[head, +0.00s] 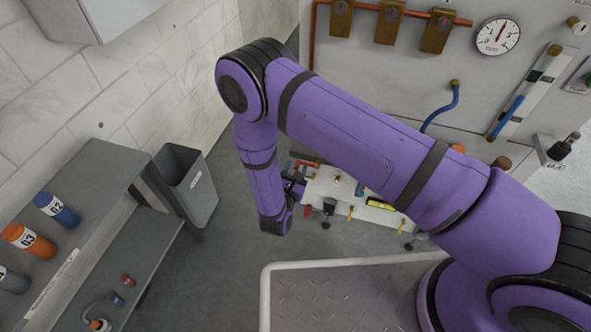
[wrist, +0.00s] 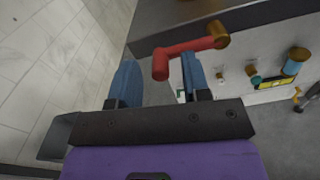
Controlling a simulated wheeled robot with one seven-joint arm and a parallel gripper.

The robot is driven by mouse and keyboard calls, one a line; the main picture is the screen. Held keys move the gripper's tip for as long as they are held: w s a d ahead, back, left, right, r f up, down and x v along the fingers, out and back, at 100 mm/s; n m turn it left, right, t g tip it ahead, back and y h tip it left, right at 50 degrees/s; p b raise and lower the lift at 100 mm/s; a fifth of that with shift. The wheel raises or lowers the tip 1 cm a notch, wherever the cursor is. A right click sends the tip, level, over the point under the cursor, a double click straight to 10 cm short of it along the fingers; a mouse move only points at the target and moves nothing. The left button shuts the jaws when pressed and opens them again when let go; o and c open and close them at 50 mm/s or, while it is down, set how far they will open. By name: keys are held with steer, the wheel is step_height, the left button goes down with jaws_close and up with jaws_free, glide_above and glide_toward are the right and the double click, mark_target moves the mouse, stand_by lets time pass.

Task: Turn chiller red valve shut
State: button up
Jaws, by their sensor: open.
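The red valve (wrist: 185,54) shows in the wrist view as a bent red lever on a brass fitting (wrist: 216,34) on the grey panel. Its bent end hangs between the two blue fingers of my gripper (wrist: 160,72), nearer the right finger. The fingers are apart, and I cannot tell whether either touches the lever. In the head view my gripper (head: 294,188) is small and partly hidden by my purple arm, beside the low front of the machine. Small red parts show there, but I cannot tell which is this lever.
The machine panel (head: 440,60) carries a gauge (head: 497,36) and a blue hose (head: 441,110). A grey bin (head: 190,185) and a shelf with labelled canisters (head: 57,210) stand at left. Other small fittings (wrist: 252,75) lie right of the lever. Grey floor (head: 230,230) is open below my gripper.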

jaws_close()
steer(key=shift+f+n, duration=0.15)
steer(key=shift+n, duration=0.15)
steer(key=s+d+f+n, duration=0.2)
steer(key=d+f+n, duration=0.3)
steer(key=n, duration=1.2)
steer(key=shift+d+f, duration=0.3)
steer(key=shift+f, duration=0.1)
steer(key=shift+d+n, duration=0.1)
steer(key=shift+n, duration=0.2)
jaws_free()
